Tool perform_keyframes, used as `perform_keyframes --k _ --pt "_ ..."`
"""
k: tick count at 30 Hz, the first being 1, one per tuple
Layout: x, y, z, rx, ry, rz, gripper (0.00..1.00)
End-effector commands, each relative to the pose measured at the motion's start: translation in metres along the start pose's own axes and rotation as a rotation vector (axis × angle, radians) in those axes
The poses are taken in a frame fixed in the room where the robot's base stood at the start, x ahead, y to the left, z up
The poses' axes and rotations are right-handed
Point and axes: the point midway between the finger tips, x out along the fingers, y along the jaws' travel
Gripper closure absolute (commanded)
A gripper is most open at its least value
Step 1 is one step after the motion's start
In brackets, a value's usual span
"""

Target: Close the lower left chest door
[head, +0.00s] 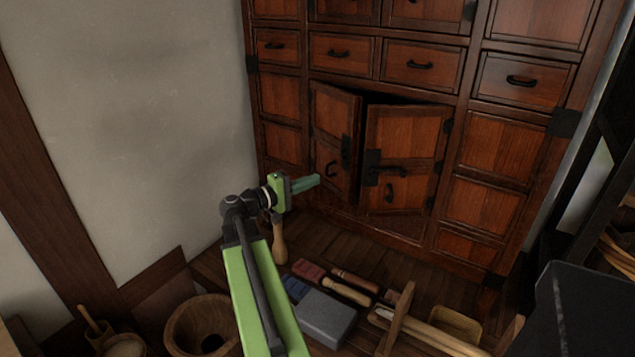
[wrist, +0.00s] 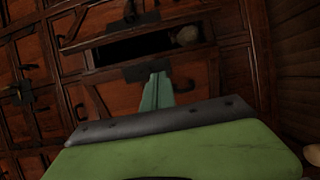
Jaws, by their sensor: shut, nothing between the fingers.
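The wooden chest (head: 425,75) stands against the wall. Its lower left door (head: 335,125) is hinged on its left and stands ajar, swung outward. The lower right door (head: 408,135) is also ajar, with a dark gap above and between the two doors. Both have black iron fittings. My gripper (head: 316,180) is shut and empty, its green fingers pointing right, in front of the left door's lower part. I cannot tell whether it touches the door. In the wrist view, the shut fingers (wrist: 158,77) point at the door panels beside a dark opening (wrist: 140,48).
Closed drawers (head: 408,63) sit above the doors. On the floor in front lie a grey block (head: 325,318), wooden-handled tools (head: 346,291) and a small tray (head: 455,325). A wooden mortar (head: 200,325) stands at lower left. A pale object (wrist: 187,35) shows in the opening.

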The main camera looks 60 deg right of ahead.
Motion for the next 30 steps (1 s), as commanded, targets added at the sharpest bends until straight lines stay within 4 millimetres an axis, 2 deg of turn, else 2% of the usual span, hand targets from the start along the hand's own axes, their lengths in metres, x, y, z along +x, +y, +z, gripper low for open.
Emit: perform_keyframes --k 1,9,15,21,30 --pt "0.012 0.000 0.000 0.000 -0.005 0.000 1.00" --pt "0.072 0.000 0.000 0.000 -0.004 -0.001 1.00" --pt "0.103 0.000 0.000 0.000 -0.003 0.000 1.00" --pt "0.114 0.000 0.001 0.000 -0.001 0.000 1.00" --pt "0.114 -0.001 0.001 0.000 0.001 0.000 1.00"
